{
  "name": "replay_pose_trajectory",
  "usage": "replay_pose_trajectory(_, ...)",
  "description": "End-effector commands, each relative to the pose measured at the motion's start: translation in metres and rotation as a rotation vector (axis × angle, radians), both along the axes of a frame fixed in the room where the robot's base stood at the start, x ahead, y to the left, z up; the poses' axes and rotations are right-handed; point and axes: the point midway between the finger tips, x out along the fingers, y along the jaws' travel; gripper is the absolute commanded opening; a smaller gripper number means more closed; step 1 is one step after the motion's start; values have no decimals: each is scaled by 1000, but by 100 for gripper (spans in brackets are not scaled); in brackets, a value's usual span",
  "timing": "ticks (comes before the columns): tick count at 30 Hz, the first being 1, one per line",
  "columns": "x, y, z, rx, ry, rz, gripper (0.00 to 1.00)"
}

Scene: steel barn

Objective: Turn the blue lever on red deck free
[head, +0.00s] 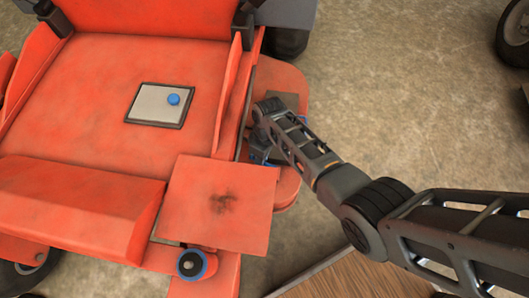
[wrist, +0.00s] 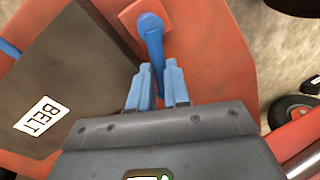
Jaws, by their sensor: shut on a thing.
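The blue lever (wrist: 153,38) shows in the wrist view, rising from a small red square plate on the red deck (wrist: 208,60). Its lower end runs down between the fingertips of my gripper (wrist: 158,85), which are shut on it. The wrist view shows the two light blue fingers, one on each side of the lever's end. In the head view my arm reaches down to the right side of the red machine, and the lever and fingertips are hidden behind my wrist.
In the head view, a grey plate with a blue knob (head: 173,99) sits on the red machine. A raised red plate (head: 190,205) stands near my arm. Bare floor (head: 400,110) lies to the right.

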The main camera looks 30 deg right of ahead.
Motion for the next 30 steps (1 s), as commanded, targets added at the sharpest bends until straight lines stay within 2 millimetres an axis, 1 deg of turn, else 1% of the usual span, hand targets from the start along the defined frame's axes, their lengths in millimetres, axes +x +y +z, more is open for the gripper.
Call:
replay_pose_trajectory(6,-4,6,0,-2,1,176,0)
replay_pose_trajectory(15,-9,12,0,-1,0,339,0)
replay_pose_trajectory(21,-10,13,0,-1,0,387,0)
replay_pose_trajectory(30,-11,14,-1,-1,-1,405,0)
